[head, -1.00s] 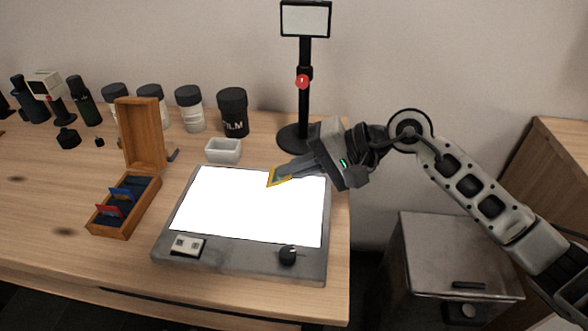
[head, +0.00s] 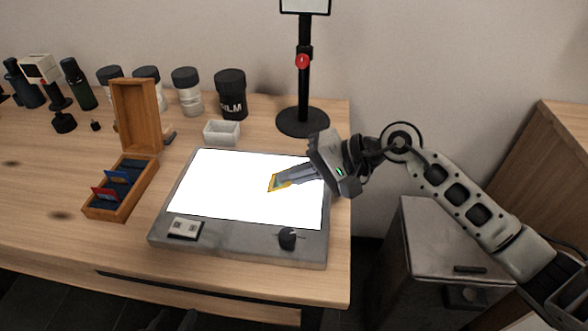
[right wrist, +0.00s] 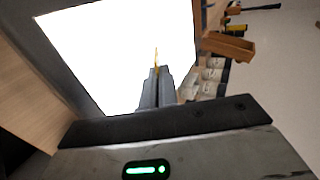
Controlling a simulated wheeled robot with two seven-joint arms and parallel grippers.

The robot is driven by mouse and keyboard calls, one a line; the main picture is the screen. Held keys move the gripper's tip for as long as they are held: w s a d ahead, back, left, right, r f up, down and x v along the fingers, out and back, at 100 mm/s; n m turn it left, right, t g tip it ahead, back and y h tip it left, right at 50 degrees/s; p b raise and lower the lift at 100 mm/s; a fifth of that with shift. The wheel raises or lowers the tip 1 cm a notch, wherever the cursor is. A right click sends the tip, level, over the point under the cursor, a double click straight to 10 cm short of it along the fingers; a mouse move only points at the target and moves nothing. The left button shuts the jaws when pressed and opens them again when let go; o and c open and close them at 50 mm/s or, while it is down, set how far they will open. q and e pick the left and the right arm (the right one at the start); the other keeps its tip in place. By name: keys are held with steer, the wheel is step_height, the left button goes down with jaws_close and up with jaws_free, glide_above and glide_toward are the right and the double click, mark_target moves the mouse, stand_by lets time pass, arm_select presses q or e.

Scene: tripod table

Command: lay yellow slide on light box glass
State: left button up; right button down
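The yellow slide (head: 279,182) is held at the tips of my right gripper (head: 287,179), over the right half of the lit glass. In the right wrist view the slide (right wrist: 156,57) shows edge-on between the closed fingers (right wrist: 157,85). The light box glass (head: 225,188) glows white in its grey frame (head: 238,244); it also fills much of the right wrist view (right wrist: 105,50). I cannot tell whether the slide touches the glass. My left gripper is not in view.
An open wooden slide box (head: 122,190) with red and blue slides stands left of the light box. A small white tray (head: 222,132), film canisters (head: 230,95) and a black stand (head: 303,118) are behind it. A knob (head: 288,238) sits on the front right of the frame.

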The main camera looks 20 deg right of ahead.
arm_select(q)
steer(key=shift+s, duration=0.15)
arm_select(e)
steer(key=shift+f, duration=0.1)
steer(key=c, duration=1.6)
jaws_free()
steer(key=shift+f, duration=0.15)
steer(key=shift+s+d, duration=0.1)
steer(key=shift+d, duration=0.15)
arm_select(q)
steer(key=f+b, duration=0.1)
steer(key=b, duration=0.2)
steer(key=shift+d+f, duration=0.1)
arm_select(e)
steer(key=v, duration=1.5)
steer(key=shift+r, duration=0.5)
